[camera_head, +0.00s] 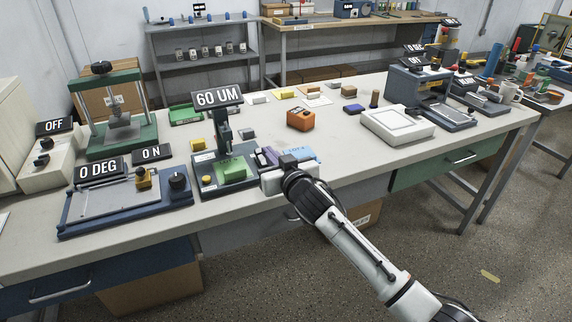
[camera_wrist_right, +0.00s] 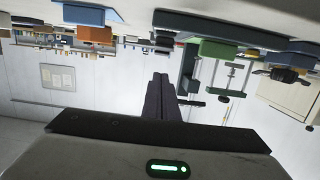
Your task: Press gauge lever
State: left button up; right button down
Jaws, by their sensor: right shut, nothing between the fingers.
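The gauge (camera_head: 222,135) is a dark upright stand on a dark base under a sign reading "60 UM". A green block (camera_head: 233,170) sits on its base, with a yellow knob at the front left. I cannot pick out the lever clearly. My right gripper (camera_head: 264,156) is just right of the gauge, its fingers pointing left toward it and close to the green block. It is shut and empty; whether it touches the gauge is unclear. In the right wrist view the dark fingers (camera_wrist_right: 160,98) are together. My left gripper is out of view.
A blue plate device (camera_head: 125,205) marked "0 DEG" and "ON" stands left of the gauge. A green press (camera_head: 122,140) stands behind it. An orange box (camera_head: 300,118) and a white tray (camera_head: 397,126) lie right. A light blue sheet (camera_head: 298,155) lies beside my gripper.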

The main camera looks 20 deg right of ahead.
pick_arm(q)
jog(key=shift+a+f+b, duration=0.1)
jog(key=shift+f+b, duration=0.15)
jog(key=shift+b, duration=0.65)
pick_arm(e)
jog(key=s, duration=1)
jog(key=shift+d+r, duration=0.15)
jog(key=shift+d, duration=0.1)
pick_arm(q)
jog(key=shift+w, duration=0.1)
